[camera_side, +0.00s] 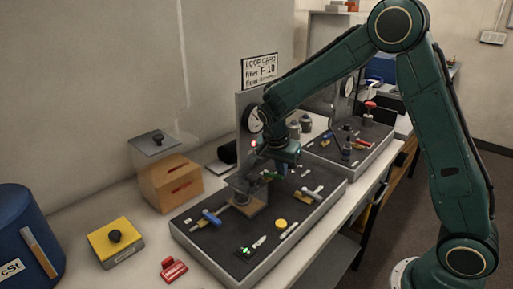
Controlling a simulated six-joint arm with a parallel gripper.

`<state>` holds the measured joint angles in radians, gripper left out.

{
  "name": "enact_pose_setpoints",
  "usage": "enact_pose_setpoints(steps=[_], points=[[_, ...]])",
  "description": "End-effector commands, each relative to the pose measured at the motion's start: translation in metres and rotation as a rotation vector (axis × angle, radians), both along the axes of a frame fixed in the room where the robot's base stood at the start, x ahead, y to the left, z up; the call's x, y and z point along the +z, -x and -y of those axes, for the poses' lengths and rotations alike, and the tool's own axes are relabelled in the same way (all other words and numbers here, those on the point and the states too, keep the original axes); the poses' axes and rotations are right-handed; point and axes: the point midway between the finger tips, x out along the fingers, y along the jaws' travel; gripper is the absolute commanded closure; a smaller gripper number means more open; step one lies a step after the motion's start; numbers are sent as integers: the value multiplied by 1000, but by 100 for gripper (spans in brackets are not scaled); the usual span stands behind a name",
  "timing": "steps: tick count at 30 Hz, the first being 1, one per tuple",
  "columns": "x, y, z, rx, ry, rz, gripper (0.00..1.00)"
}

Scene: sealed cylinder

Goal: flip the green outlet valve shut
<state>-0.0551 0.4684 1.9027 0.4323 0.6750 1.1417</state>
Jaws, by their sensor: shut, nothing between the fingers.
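A tray-like panel (330,204) with a dark top and pale rim stands on the bench and carries several small valves. A small green piece (270,177), which may be the green outlet valve's handle, shows just below my gripper (261,170). Its angle is too small to read. My gripper is shut and empty, low over the back middle of the panel. Whether it touches the green piece I cannot tell. A greyish, see-through cylinder (240,187) stands on a tan block beside my gripper, partly hidden. Another small green item (245,251) sits at the panel's front.
A blue-handled valve (211,217), a yellow knob (281,223) and a white-handled valve (312,191) stand on the panel. A dial gauge (252,119) is behind. A wooden box (169,183), yellow block (115,242) and blue drum (24,238) are left. A second panel (378,134) is behind right.

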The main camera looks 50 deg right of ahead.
Motion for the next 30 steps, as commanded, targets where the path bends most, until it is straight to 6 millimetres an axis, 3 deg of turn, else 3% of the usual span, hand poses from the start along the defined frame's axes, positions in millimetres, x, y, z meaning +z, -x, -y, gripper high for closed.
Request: enact_pose_setpoints(steps=[14, 30], points=[[0, 13, 5, 2, 0, 2, 100], [5, 13, 4, 2, 0, 3, 100]])
